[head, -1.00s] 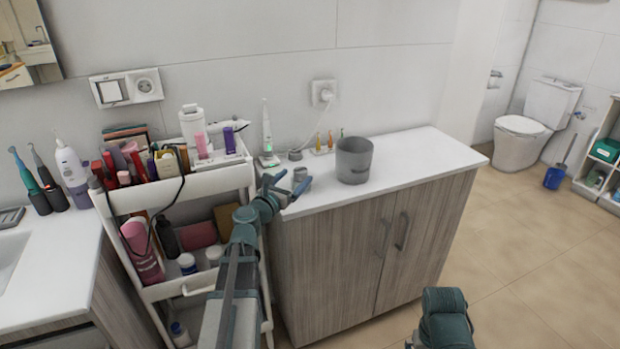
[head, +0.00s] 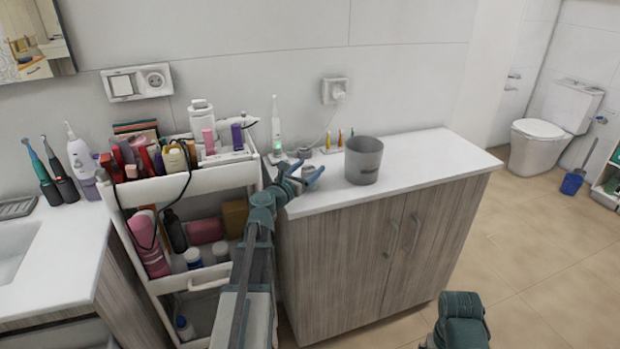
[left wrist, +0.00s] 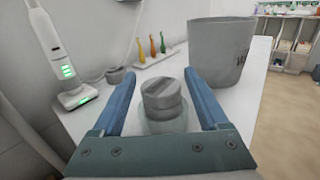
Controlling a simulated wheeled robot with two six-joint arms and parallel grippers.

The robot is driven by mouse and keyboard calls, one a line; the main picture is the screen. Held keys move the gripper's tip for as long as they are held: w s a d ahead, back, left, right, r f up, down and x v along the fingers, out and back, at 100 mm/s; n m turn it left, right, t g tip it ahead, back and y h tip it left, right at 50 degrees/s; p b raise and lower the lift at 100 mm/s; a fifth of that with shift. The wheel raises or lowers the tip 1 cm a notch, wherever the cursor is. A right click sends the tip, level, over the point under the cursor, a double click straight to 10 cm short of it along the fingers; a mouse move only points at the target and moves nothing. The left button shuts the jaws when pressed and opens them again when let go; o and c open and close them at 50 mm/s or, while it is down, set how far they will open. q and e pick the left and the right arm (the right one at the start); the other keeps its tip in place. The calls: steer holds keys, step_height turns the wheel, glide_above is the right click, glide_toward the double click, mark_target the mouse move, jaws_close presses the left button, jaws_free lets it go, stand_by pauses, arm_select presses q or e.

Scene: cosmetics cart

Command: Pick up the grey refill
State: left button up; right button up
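The grey refill (left wrist: 162,98) is a short round grey piece with a ridged top, standing upright on the white counter near its left end. It also shows in the head view (head: 308,171), partly hidden by my gripper. My left gripper (head: 301,173) is open, with its blue fingers on either side of the refill. In the left wrist view, the left gripper (left wrist: 160,76) has a visible gap between each finger and the refill. A paler, see-through-looking part shows below its grey top.
A grey bin (head: 364,160) stands right of the refill on the counter (head: 430,155). An electric toothbrush on its charger (left wrist: 62,70) is to the left, and small coloured brush heads (left wrist: 151,48) stand behind. A loaded white cart (head: 190,184) is left of my arm.

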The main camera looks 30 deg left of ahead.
arm_select(q)
jaws_close()
steer(key=shift+r, duration=0.1)
arm_select(e)
steer(key=shift+r, duration=0.1)
stand_by(0.3)
